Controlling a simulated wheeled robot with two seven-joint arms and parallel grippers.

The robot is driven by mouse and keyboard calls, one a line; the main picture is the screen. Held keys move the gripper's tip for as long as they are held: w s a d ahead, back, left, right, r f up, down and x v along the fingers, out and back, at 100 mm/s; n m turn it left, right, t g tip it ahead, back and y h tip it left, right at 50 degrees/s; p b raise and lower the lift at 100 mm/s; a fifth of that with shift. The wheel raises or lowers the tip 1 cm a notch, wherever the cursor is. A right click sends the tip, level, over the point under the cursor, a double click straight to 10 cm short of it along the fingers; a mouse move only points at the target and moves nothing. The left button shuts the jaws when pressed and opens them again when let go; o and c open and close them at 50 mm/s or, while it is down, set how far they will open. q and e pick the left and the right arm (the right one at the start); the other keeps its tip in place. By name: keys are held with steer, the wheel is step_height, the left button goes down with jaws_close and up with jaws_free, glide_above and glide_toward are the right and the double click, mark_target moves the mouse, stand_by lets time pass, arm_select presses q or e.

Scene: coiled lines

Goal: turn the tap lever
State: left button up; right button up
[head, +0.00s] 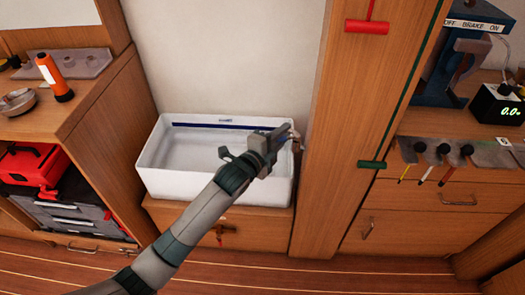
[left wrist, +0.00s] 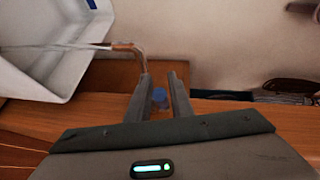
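The tap is at the right end of the white basin (head: 160,165). In the left wrist view its copper pipe (left wrist: 139,53) bends down toward my fingers, and a pale streak runs from its end over the basin (left wrist: 72,78). I cannot tell whether the streak is water. A small blue piece (left wrist: 160,98), apparently the lever, shows between the fingertips. My left gripper (head: 283,131) is at the basin's right rim. Its fingers (left wrist: 158,76) stand apart on either side of the blue piece; contact is unclear. In the head view the gripper hides most of the tap. My right gripper is out of view.
A wooden post (head: 325,190) stands close right of the basin, with a red handle (head: 366,27) and a green handle (head: 371,164). A wooden cabinet with an orange torch (head: 54,77) and a red toolbox (head: 30,165) stands left.

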arm_select(q)
steer(key=v, duration=1.7)
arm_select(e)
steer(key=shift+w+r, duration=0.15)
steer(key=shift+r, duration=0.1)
